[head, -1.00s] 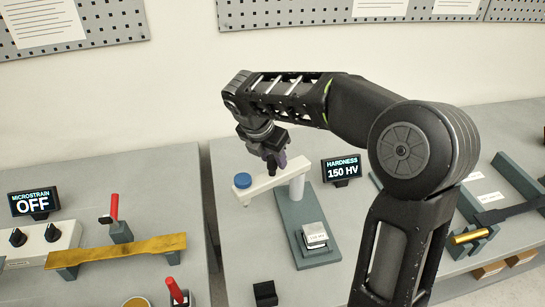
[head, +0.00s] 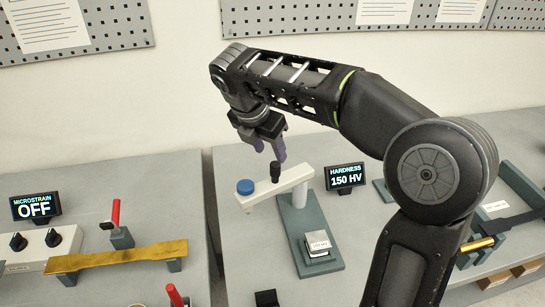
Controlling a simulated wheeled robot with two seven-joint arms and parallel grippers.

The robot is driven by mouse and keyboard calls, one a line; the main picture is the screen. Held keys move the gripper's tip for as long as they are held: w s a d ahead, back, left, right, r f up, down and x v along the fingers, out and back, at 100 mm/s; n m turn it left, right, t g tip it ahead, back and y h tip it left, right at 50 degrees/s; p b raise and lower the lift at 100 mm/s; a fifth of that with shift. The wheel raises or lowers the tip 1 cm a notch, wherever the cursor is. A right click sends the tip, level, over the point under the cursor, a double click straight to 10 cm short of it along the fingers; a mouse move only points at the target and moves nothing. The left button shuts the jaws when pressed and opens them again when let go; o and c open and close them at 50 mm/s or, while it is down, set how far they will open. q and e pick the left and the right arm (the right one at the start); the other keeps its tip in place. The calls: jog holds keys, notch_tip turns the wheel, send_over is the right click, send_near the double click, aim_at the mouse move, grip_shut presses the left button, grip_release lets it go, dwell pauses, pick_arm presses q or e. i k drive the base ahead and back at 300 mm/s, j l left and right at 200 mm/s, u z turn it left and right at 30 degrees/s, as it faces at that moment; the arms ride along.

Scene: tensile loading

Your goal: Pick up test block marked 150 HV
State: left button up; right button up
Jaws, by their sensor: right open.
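The test block (head: 318,241), a small metallic block with a marked top, sits on the grey-green base (head: 300,225) of the hardness tester. The label on its top is small and seems to read 150 HV. The tester's white arm (head: 296,181) carries a black knob (head: 275,172) and a blue cap (head: 245,187), and ends to the left of the block. My right gripper (head: 270,152), with purple fingers, is open and empty just above the black knob, well above and left of the block. My left gripper is not in view.
A hardness display (head: 345,176) reading 150 HV stands right of the tester's post. A small black block (head: 266,298) lies at the bench front.

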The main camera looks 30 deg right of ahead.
aim_at(318, 241)
jog(key=k, duration=1)
